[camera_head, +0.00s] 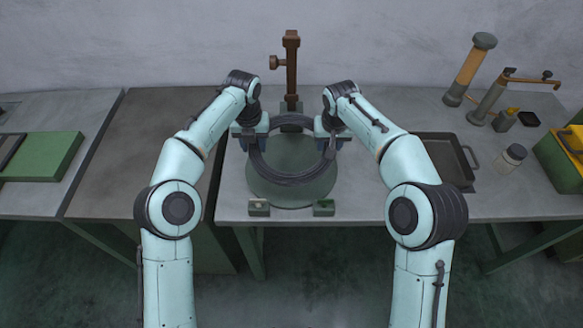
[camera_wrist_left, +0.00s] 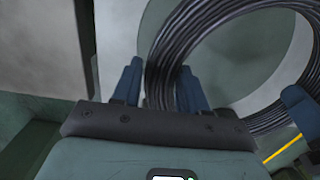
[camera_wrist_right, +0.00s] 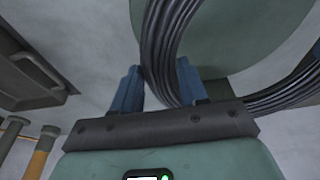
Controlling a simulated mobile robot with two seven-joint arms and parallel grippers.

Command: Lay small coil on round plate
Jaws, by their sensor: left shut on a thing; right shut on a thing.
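The small coil (camera_head: 290,178) is a dark ring of wound wire. It shows over the green round plate (camera_head: 262,195) on the middle table; whether it touches the plate I cannot tell. My left gripper (camera_head: 255,140) is shut on the coil's left side, and the strands pass between its blue fingers in the left wrist view (camera_wrist_left: 160,80). My right gripper (camera_head: 328,138) is shut on the coil's right side, with the strands (camera_wrist_right: 165,50) between its fingers in the right wrist view. The plate also shows below the coil in the right wrist view (camera_wrist_right: 235,45).
A brown post with a knob (camera_head: 291,70) stands behind the plate. Two small green blocks (camera_head: 259,208) (camera_head: 324,208) sit at the table's front edge. To the right are a dark tray (camera_head: 443,155), a jar (camera_head: 510,158) and a yellow-green box (camera_head: 563,160). A green board (camera_head: 45,156) lies at far left.

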